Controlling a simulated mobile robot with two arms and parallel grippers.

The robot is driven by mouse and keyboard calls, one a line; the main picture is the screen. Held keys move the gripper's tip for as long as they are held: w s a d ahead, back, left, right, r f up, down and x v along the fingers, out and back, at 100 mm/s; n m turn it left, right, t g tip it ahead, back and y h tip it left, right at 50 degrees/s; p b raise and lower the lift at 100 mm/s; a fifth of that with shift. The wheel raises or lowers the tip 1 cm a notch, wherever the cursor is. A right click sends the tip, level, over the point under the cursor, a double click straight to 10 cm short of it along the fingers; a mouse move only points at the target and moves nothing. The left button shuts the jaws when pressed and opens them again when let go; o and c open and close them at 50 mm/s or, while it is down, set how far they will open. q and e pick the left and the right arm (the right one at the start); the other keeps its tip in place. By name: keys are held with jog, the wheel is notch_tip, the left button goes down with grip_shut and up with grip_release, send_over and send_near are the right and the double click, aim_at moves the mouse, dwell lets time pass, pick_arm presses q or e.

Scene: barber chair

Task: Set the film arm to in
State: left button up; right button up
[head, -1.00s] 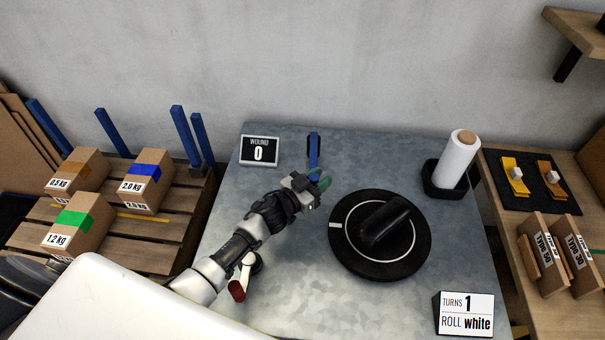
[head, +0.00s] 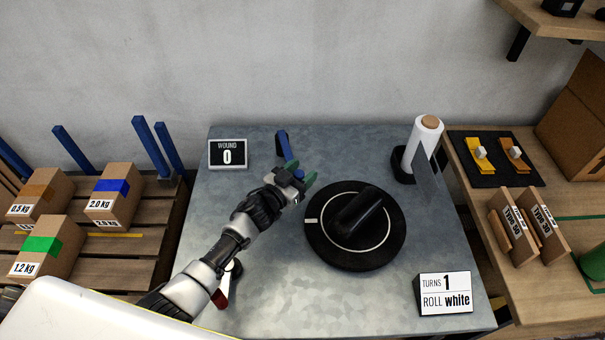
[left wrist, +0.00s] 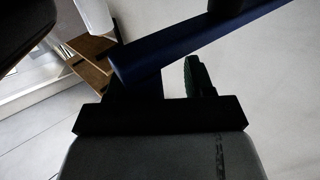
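The film arm is a blue bar (head: 286,146) at the back of the grey table, seen from above in the head view; its near end is at my left gripper (head: 302,176). In the left wrist view the dark blue bar (left wrist: 190,47) crosses close in front of the fingers. My left gripper (left wrist: 172,82) shows a gap between its fingers, with nothing clearly held in it. The bar hides part of one finger, and I cannot tell whether they touch. A grey upright panel (head: 424,174) stands in front of the white film roll (head: 422,140). My right gripper is out of view.
A black turntable (head: 318,250) with a dark object (head: 358,213) on it is right of my gripper. A "WOUND 0" sign (head: 228,154) and a "TURNS 1, ROLL white" sign (head: 445,293) stand on the table (head: 270,300).

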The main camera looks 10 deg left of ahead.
pick_arm(q)
jog(key=shift+s+f, duration=0.1)
jog(key=shift+s, duration=0.15)
jog(key=v, duration=1)
jog(key=shift+s+a, duration=0.15)
jog(key=shift+s, duration=0.05)
